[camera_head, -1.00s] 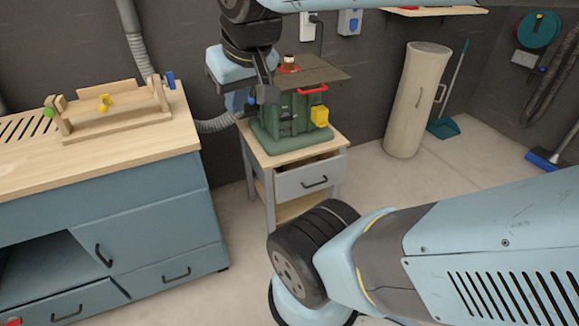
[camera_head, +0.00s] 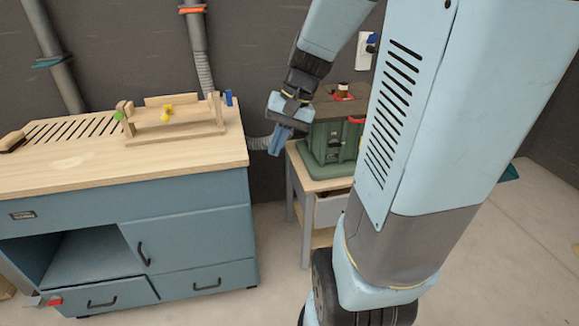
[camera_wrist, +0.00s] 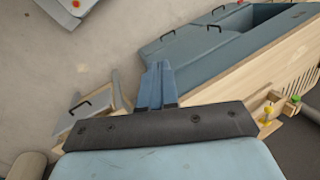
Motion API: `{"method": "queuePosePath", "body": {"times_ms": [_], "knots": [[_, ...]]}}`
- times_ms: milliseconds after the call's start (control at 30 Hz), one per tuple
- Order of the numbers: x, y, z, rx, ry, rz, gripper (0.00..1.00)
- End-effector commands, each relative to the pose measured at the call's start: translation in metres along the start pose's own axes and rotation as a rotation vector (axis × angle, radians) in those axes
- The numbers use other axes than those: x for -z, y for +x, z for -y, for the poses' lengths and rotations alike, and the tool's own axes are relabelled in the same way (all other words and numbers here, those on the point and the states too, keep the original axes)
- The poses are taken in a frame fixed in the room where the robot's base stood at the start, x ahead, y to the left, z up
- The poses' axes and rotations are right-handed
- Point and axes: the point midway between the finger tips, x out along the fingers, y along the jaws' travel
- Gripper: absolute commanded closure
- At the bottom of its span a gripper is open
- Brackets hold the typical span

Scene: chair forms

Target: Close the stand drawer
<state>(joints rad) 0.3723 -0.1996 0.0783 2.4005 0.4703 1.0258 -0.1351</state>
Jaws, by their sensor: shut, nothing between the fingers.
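The stand (camera_head: 304,182) is a small wooden-topped table with grey legs. Its grey drawer front (camera_head: 330,208) shows only in part in the head view, because my arm covers its right side and handle. In the wrist view the grey drawer front (camera_wrist: 92,97) with a dark handle is at the left, beyond my fingers. How far the drawer is out now is hard to tell. My gripper (camera_head: 276,148) points down, shut and empty, to the upper left of the stand. Its blue fingers (camera_wrist: 158,72) are together in the wrist view, apart from the drawer.
A blue workbench (camera_head: 120,175) with a wooden top stands left of the stand and near my gripper. A green machine (camera_head: 322,142) sits on the stand. A grey hose (camera_head: 262,143) runs behind my gripper. Bare floor (camera_head: 275,285) lies in front of the stand.

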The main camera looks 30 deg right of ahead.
Motion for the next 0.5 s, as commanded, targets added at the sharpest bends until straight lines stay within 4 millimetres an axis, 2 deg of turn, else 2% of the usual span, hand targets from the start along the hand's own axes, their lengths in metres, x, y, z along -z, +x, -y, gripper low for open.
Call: {"method": "queuePosePath", "body": {"times_ms": [500], "knots": [[0.089,0.061,-0.051,0.363,0.419,0.215,1.00]]}}
